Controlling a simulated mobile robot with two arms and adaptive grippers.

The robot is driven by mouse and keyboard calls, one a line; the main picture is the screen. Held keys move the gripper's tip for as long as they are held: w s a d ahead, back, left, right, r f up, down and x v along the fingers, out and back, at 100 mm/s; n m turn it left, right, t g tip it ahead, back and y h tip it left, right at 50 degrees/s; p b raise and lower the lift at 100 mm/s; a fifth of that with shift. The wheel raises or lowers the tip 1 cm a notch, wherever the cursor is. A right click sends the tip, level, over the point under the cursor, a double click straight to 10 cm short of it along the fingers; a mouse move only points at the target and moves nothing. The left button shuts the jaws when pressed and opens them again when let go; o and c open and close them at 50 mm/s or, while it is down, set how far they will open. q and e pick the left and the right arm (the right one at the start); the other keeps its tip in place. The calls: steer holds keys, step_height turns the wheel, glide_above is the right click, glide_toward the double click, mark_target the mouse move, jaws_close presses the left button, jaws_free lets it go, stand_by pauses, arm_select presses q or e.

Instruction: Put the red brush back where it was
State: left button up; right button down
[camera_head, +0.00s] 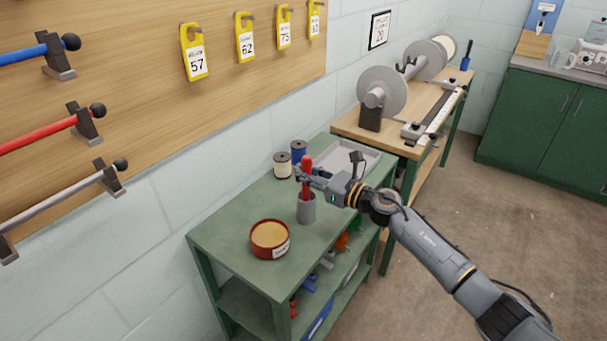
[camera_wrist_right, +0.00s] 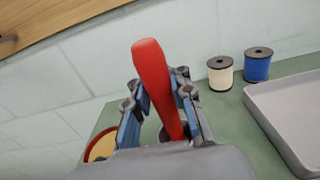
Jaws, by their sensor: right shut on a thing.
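The red brush (camera_head: 307,163) stands nearly upright above a grey cup (camera_head: 306,210) on the green table. My right gripper (camera_head: 305,176) is shut on the red brush. In the right wrist view the red brush (camera_wrist_right: 153,80) sits between the two fingers of my right gripper (camera_wrist_right: 165,100), its rounded end up. The brush's lower end is hidden, and it appears to be at or in the mouth of the cup. My left gripper is not in view.
A red round tin (camera_head: 269,240) stands left of the cup on the green table (camera_head: 225,235). A white spool (camera_head: 282,165) and a blue spool (camera_head: 299,150) stand behind. A grey tray (camera_head: 362,157) lies at the back right. A wall board (camera_head: 140,130) holds rods and yellow tags.

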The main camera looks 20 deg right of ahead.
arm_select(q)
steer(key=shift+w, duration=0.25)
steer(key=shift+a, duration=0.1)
arm_select(e)
steer(key=shift+f, duration=0.2)
steer(key=c, duration=1.2)
jaws_free()
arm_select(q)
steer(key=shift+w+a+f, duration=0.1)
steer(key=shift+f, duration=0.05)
arm_select(e)
steer(key=shift+r, duration=0.1)
steer(key=shift+r, duration=0.15)
arm_select(q)
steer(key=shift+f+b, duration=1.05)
steer(key=shift+b, duration=0.15)
arm_select(e)
steer(key=shift+v, duration=6)
